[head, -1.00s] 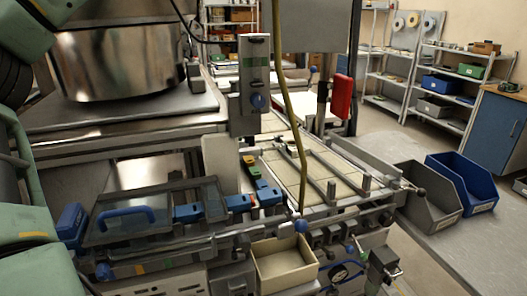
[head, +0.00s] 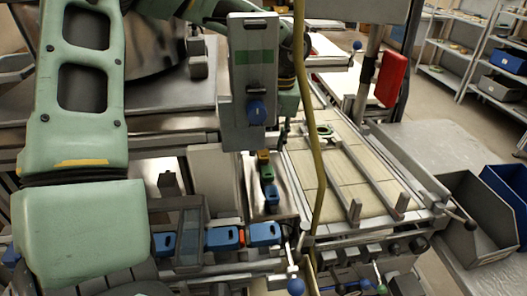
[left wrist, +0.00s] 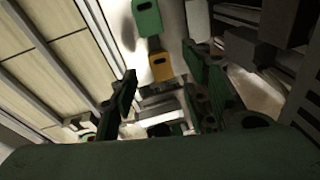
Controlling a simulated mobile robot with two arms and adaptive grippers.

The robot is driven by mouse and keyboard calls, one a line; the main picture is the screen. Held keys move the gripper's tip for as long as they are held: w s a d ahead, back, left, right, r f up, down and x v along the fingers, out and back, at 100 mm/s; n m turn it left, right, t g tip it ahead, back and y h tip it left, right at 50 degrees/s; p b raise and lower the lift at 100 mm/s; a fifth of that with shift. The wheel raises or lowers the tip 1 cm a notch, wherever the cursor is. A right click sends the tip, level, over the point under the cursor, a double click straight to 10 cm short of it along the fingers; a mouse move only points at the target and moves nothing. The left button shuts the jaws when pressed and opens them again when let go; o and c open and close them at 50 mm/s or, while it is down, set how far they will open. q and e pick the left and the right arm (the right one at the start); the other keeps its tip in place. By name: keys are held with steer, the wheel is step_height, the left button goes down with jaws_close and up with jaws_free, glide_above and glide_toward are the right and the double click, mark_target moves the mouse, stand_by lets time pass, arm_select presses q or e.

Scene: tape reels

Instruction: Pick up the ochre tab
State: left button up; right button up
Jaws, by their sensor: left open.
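In the left wrist view the ochre tab (left wrist: 161,67) shows between and beyond my fingers, touching or close to a green tab (left wrist: 147,18). My left gripper (head: 284,132) points down just right of the ochre tab, partly hidden by the box. In the left wrist view my left gripper (left wrist: 166,85) is open and empty. My right gripper is out of view.
The grey upright box (head: 253,75) with a blue knob stands close to my wrist. A yellow cable (head: 307,120) hangs right of the gripper. Blue blocks (head: 222,238) line the front rail. A tiled bed with metal rails (head: 352,165) lies to the right.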

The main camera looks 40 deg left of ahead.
mark_target(265, 154)
arm_select(q)
steer(key=f, duration=0.3)
steer(key=shift+w+a, duration=0.1)
steer(key=shift+a, duration=0.25)
steer(key=shift+f, duration=0.3)
steer(key=shift+c, duration=0.3)
steer(key=c, duration=0.7)
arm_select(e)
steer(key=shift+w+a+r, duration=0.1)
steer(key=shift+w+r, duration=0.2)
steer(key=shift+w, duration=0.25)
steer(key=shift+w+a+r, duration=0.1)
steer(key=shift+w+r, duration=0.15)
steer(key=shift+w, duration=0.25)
